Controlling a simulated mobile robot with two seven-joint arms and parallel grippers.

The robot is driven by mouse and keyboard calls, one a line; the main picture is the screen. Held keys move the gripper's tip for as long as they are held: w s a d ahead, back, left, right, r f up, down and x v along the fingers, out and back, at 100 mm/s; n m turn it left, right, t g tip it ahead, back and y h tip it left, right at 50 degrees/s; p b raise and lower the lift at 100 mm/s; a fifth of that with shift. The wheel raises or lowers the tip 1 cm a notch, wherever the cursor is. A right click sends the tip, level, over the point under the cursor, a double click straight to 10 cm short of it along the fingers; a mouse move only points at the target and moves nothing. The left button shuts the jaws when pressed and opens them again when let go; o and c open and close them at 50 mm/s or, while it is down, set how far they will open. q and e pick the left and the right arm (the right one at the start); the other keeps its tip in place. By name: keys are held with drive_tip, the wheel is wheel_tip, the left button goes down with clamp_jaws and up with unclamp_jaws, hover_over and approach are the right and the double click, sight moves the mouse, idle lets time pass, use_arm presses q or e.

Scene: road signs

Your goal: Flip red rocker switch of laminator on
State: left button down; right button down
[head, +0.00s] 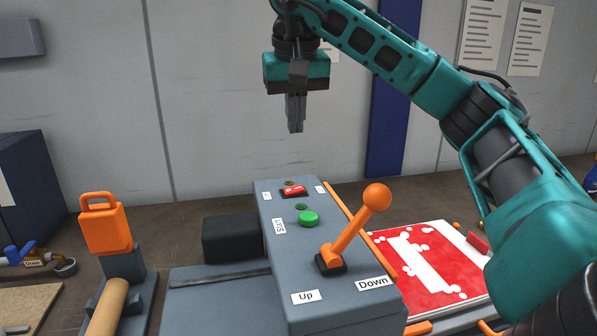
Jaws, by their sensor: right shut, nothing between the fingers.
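The laminator's grey control box (338,298) stands in the middle of the head view. The red rocker switch (293,190) is on its top face near the far end; I cannot tell its position for sure. A round green button (308,218) sits nearer on the same face. An orange lever with a ball knob (352,228) rises at the near end, leaning right, between labels "Up" and "Down". My right gripper (296,128) is shut and empty, pointing down. It hangs above the rocker switch, clear of it. My left gripper is not in view.
A red and white sign panel (425,262) lies right of the box. A dark block (231,238) adjoins the box's left side. The space above the box is free around the lever.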

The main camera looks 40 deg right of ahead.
sight(298, 187)
drive_tip(key=x, duration=0.3)
drive_tip(key=b+x, duration=0.1)
drive_tip(key=x, duration=0.3)
drive_tip(key=s+x, duration=0.1)
drive_tip(key=x, duration=0.3)
drive_tip(key=shift+s+f+b, duration=0.1)
drive_tip(key=shift+f+b, duration=0.2)
drive_tip(key=shift+f, duration=0.05)
